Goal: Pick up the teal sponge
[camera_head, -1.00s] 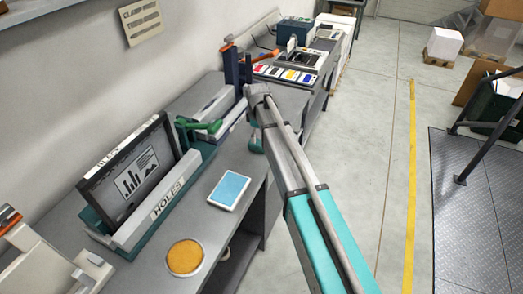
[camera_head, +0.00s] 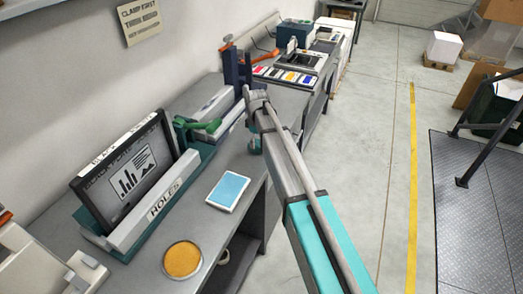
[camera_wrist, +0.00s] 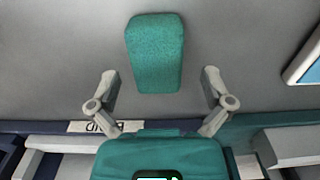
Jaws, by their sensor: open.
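The teal sponge (camera_wrist: 155,53) lies on the grey bench top in the wrist view, a rounded, speckled block with its long side running up the picture. My gripper (camera_wrist: 159,73) is open, with one finger to the left of the sponge's lower part and one to the right. Both fingers stand apart from it, with a gap on each side. The height above the sponge is hard to tell. In the head view my gripper (camera_head: 255,146) is a small teal shape below the arm's end, over the bench. I cannot make out the sponge there.
A blue pad (camera_head: 228,191) and a round orange-topped dish (camera_head: 183,260) lie nearer on the bench. A holder marked HOLES (camera_head: 157,202) stands left, with a green-handled device (camera_head: 205,124) behind it. An ink tray (camera_head: 285,76) is farther back. Bare bench surrounds the sponge.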

